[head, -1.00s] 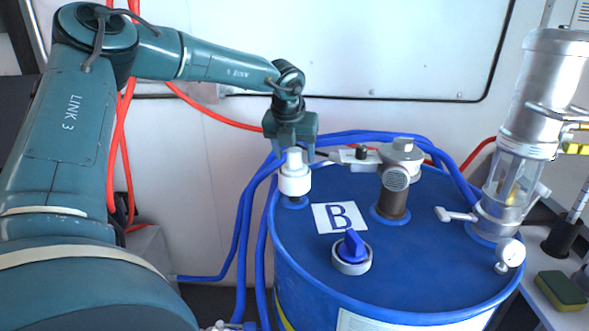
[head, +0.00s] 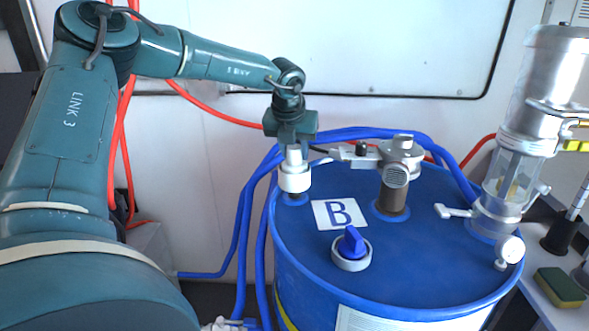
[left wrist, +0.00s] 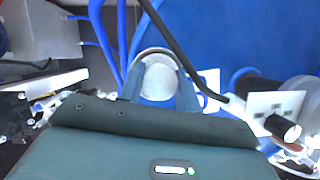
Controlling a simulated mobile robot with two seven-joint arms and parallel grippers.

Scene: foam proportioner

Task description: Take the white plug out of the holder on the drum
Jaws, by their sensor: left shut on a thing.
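The blue drum (head: 420,275) stands in the middle of the head view. On its far left rim is a white cup-like holder (head: 294,181), with the narrower white plug (head: 294,157) upright at its top. My left gripper (head: 292,150) points down from above and is shut on the plug. In the left wrist view, its two fingers (left wrist: 159,90) lie on either side of the round white plug top (left wrist: 158,76). The plug's lower end is hidden, so I cannot tell how deep it sits. My right gripper is not in view.
A brown-necked metal fitting (head: 393,190) and a blue-handled knob (head: 352,250) stand on the drum. A clear-and-metal cylinder unit (head: 510,180) with a gauge is at the right. Blue hoses (head: 243,225) run behind and left of the drum. A sponge (head: 560,287) lies far right.

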